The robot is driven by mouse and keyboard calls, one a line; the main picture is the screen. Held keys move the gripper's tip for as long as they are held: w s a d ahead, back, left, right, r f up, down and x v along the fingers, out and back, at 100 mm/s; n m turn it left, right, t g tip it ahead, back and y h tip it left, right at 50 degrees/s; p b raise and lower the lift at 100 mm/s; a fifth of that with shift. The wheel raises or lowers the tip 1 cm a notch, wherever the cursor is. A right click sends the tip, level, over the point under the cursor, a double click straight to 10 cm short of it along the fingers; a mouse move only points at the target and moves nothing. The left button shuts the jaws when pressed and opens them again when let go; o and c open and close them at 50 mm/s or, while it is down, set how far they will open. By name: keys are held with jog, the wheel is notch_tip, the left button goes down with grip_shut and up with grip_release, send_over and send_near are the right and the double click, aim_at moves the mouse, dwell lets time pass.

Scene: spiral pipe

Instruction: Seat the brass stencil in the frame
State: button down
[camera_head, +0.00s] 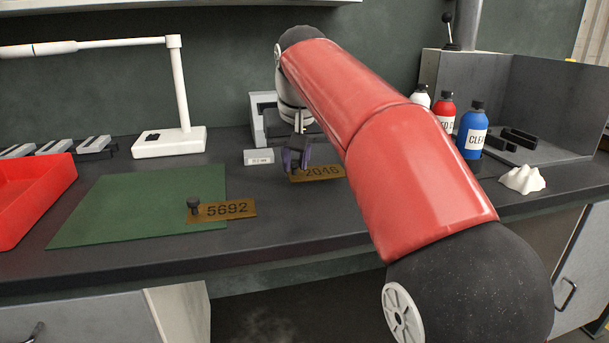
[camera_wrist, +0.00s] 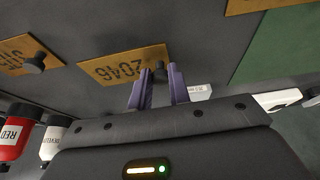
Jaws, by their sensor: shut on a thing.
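A brass stencil reading 2046 (camera_head: 322,172) is just below my gripper (camera_head: 297,157), at the middle of the bench. In the wrist view this stencil (camera_wrist: 115,68) extends left from my purple fingertips (camera_wrist: 160,76), which are shut on its dark knob. I cannot tell whether it touches the bench or is slightly lifted. A second brass stencil reading 5692 (camera_head: 228,210) has a dark knob and overlaps the green mat's edge. A third brass plate with a knob (camera_wrist: 18,58) shows at the wrist view's left. I cannot clearly identify the frame; my arm hides part of the bench.
A green mat (camera_head: 130,200), a red tray (camera_head: 30,205) and a white lamp (camera_head: 170,143) are on the left. A small labelled block (camera_head: 258,157) is beside my gripper. A grey device (camera_head: 257,118) stands behind it. Blue (camera_head: 472,135) and red (camera_head: 445,110) bottles stand right.

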jog(key=shift+w+f+b, duration=0.15)
jog(key=shift+f+b, duration=0.35)
jog(key=shift+f, duration=0.75)
jog(key=c, duration=1.3)
grip_release()
jog(key=shift+r, duration=0.1)
jog(key=p+v, duration=0.2)
jog(key=v, duration=1)
jog(key=shift+p, duration=0.35)
jog(key=shift+d+r, duration=0.1)
